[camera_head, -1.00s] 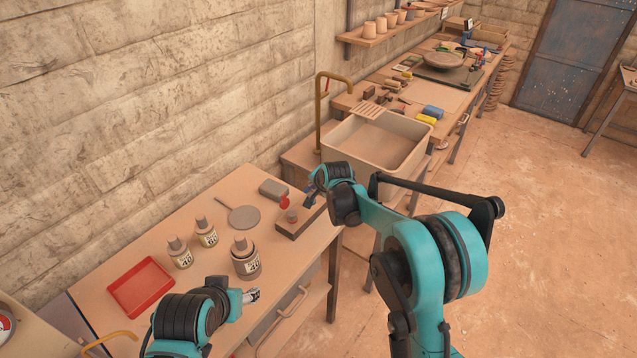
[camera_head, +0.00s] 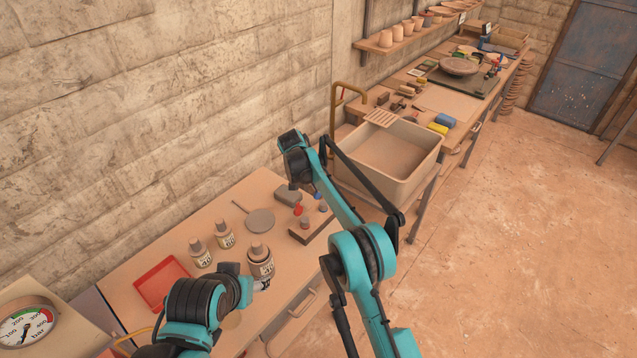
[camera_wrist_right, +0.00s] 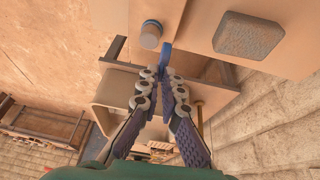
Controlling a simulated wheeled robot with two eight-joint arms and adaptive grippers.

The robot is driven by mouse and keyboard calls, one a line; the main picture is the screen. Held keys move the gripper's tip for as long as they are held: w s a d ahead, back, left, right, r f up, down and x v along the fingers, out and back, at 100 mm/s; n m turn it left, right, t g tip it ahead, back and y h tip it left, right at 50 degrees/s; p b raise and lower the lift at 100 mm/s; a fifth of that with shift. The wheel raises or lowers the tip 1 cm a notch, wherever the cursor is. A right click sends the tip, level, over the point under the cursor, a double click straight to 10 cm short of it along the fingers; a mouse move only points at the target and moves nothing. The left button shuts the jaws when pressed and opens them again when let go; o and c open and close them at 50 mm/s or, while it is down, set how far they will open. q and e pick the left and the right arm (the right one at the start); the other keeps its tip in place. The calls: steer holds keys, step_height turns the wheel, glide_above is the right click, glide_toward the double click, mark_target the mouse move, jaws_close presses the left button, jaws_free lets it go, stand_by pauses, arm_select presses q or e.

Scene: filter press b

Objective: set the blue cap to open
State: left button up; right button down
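The blue cap (camera_wrist_right: 166,50) shows in the right wrist view as a flat blue tab beside a round grey knob (camera_wrist_right: 150,35) with a blue ring. In the head view the blue part (camera_head: 317,195) is tiny, at the knob on the wooden block (camera_head: 315,232). A red cap (camera_head: 298,209) stands by another knob on that block. My right gripper (camera_wrist_right: 162,70) has its fingertips close together at the near end of the blue tab; whether they touch it is unclear. My left gripper (camera_head: 263,284) is near the table's front edge, fingers unclear.
Labelled bottles (camera_head: 225,238), a dark jar (camera_head: 260,265), a red tray (camera_head: 160,283) and a round grey disc (camera_head: 260,220) stand on the table. A grey block (camera_head: 288,194) lies near the wall. A sink (camera_head: 390,157) stands behind. A pressure gauge (camera_head: 27,322) is at left.

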steer(key=shift+w+a+f+g+h+p, duration=0.15)
steer(key=shift+a+g+h+p, duration=0.2)
steer(key=shift+p, duration=0.4)
steer(key=shift+a, duration=0.1)
steer(key=c, duration=1.7)
jaws_free()
steer(key=v, duration=0.7)
steer(key=shift+a, duration=0.1)
